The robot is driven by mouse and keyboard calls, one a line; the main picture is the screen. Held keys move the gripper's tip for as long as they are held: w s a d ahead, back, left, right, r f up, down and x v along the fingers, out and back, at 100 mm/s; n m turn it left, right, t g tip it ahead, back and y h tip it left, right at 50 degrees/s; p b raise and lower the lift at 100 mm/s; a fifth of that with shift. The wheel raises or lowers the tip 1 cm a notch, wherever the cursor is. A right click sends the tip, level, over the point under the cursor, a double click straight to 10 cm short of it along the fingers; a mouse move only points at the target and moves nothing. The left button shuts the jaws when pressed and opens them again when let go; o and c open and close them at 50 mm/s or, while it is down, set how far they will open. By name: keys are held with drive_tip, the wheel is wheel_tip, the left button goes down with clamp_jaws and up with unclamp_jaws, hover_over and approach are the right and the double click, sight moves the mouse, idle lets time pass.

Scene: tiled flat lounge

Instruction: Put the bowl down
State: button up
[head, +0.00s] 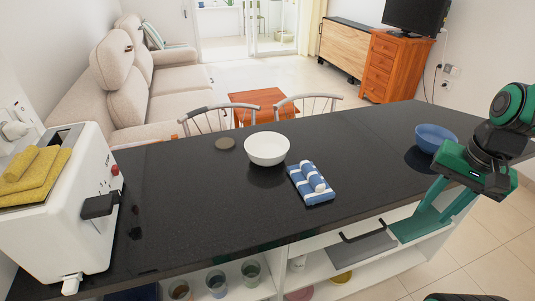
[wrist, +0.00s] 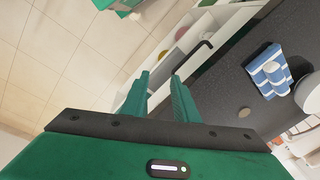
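A blue bowl (head: 436,137) stands upright on the dark countertop (head: 365,150) at its right end, beside my arm. A white bowl (head: 267,148) stands upright near the counter's middle; part of it shows at the right edge of the wrist view (wrist: 309,94). My gripper (head: 436,210) is in front of the counter's right end, nearer the camera than the blue bowl and apart from it. In the wrist view its two green fingers (wrist: 160,78) stand apart with nothing between them. The blue bowl does not show in the wrist view.
A folded blue-and-white striped towel (head: 312,185) lies right of the white bowl. A white toaster (head: 62,210) with a yellow cloth stands at the left end. Shelves below hold cups (head: 216,283).

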sight(268, 160)
drive_tip(key=w+a+m+y, duration=0.1)
drive_tip(key=w+a, duration=0.3)
drive_tip(key=w, duration=0.1)
drive_tip(key=w+a+m+t+y, duration=0.1)
drive_tip(key=w+a, duration=0.3)
drive_tip(key=a, duration=0.1)
drive_tip(key=w+a+f+m+t+y, duration=0.1)
drive_tip(key=w+a+m, duration=0.1)
drive_tip(key=w+a, duration=0.3)
drive_tip(key=shift+w+a+y, duration=0.25)
drive_tip(key=shift+w+y, duration=0.05)
drive_tip(key=shift+w, duration=0.05)
drive_tip(key=w+a+m+y, duration=0.1)
drive_tip(key=w+a, duration=0.1)
drive_tip(key=a, duration=0.4)
drive_tip(key=w+a+m+y, duration=0.2)
drive_tip(key=w+a, duration=0.1)
drive_tip(key=a, duration=0.2)
drive_tip(key=w+a+f+m+t+y, duration=0.1)
drive_tip(key=w+a+m, duration=0.1)
drive_tip(key=a, duration=0.4)
drive_tip(key=shift+w+a+f+y, duration=0.1)
drive_tip(key=shift+w+a+y, duration=0.1)
drive_tip(key=shift+a+y, duration=0.1)
drive_tip(key=shift+w+d+x, duration=0.1)
drive_tip(key=shift+x, duration=1.35)
drive_tip(key=shift+w+d+x, duration=0.1)
drive_tip(key=shift+d+x, duration=0.05)
drive_tip(key=shift+x, duration=1.35)
drive_tip(key=shift+f, duration=0.1)
